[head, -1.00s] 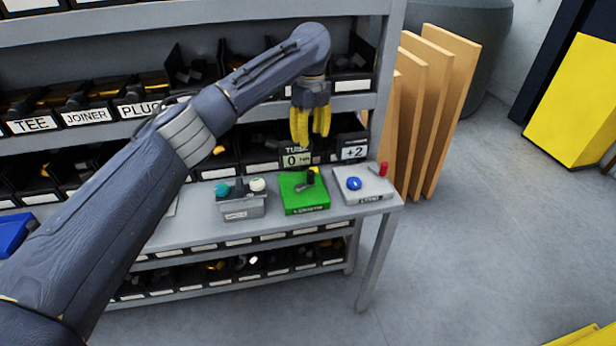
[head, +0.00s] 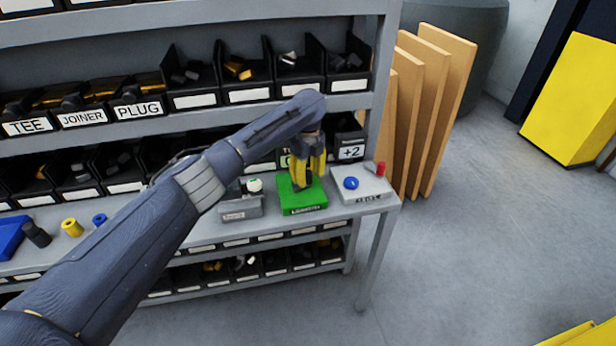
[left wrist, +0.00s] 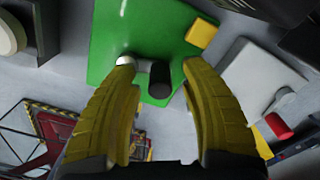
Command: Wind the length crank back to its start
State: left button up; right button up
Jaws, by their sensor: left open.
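The length crank stands on a green box (head: 302,200) on the shelf bench. In the left wrist view its black knob (left wrist: 160,80) shows between the fingers, over the green top (left wrist: 140,35). My left gripper (head: 308,182) has come down over the crank, its yellow fingers on either side of the knob. In the left wrist view the left gripper (left wrist: 160,85) is open, with a gap beside the knob. My right gripper is not in view.
A grey box with a blue button (head: 351,183) and a red knob (head: 381,169) stands right of the green box. A grey box with a white knob (head: 255,185) stands to its left. Labelled bins and wooden boards (head: 440,110) are behind.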

pick_arm(q)
jog(key=shift+f, duration=0.3)
jog(key=shift+c, duration=0.5)
grip_shut()
